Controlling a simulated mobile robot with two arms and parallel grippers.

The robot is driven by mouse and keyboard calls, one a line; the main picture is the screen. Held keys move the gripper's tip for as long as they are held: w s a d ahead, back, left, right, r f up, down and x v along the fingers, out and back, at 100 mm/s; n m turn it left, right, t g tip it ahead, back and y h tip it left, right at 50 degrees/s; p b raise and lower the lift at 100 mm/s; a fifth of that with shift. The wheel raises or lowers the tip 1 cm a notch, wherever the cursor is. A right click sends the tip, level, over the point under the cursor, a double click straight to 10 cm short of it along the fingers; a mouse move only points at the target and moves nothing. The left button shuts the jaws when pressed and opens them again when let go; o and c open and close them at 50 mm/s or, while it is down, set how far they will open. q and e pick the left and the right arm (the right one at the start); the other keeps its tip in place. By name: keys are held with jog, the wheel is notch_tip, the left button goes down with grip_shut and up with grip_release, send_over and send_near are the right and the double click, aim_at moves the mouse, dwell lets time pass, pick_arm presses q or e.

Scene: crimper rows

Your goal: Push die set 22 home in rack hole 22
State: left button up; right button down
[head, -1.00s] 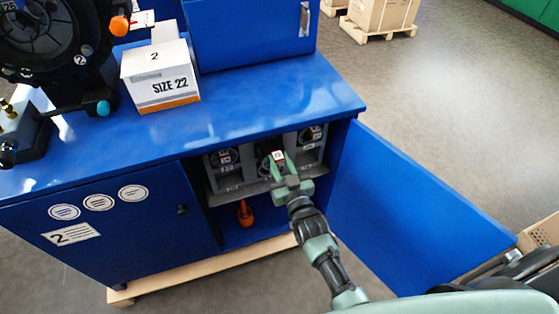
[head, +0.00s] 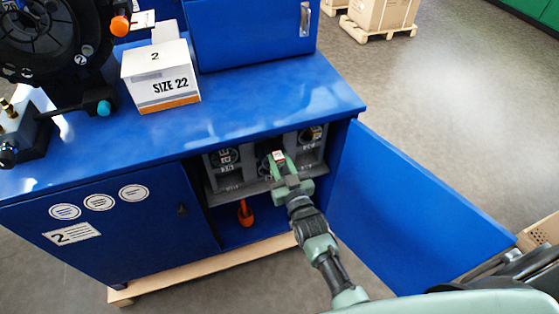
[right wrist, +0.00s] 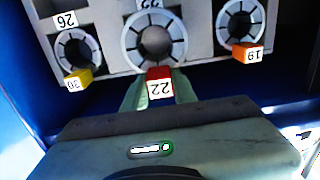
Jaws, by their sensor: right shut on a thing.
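Die set 22 is a grey segmented ring (right wrist: 130,45) with a red tab (right wrist: 160,74) numbered 22, upside down in the right wrist view. It stands at the middle hole of the grey rack (right wrist: 98,14), under a partly cut-off label. It looks larger than the neighbouring rings; how deep it sits cannot be told. My right gripper (head: 281,160) reaches into the open cabinet and is shut on the die set at its tab. Its green fingers also show in the right wrist view (right wrist: 152,92). In the head view the gripper hides most of the ring. My left gripper is not in view.
Neighbouring die sets with a yellow tab (right wrist: 78,80) and an orange tab (right wrist: 247,54) flank it closely. The blue cabinet door (head: 415,205) stands open to the right of my arm. An orange-handled tool (head: 245,212) is below the rack. A SIZE 22 box (head: 160,75) sits on top.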

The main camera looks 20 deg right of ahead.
aim_at(273, 146)
jog(key=shift+w+r, duration=0.15)
jog(key=shift+r, duration=0.3)
jog(key=shift+w, duration=0.65)
jog(key=shift+s, duration=0.45)
dwell(0.4)
jog(key=shift+p, duration=0.4)
dwell(1.2)
jog(key=shift+w+a+b, duration=0.1)
jog(key=shift+w+b, duration=1.35)
jog(key=shift+w, duration=1.55)
dwell(0.4)
jog(key=c, duration=1.2)
grip_release()
jog(key=shift+o, duration=0.8)
jog(key=shift+s+f, duration=0.1)
jog(key=shift+s, duration=0.05)
jog(key=shift+s+f, duration=0.15)
jog(key=shift+f, duration=0.45)
jog(key=shift+s+r, duration=0.25)
jog(key=shift+s, duration=1.65)
jog(key=shift+s+r, duration=0.2)
jog(key=shift+s, duration=1.65)
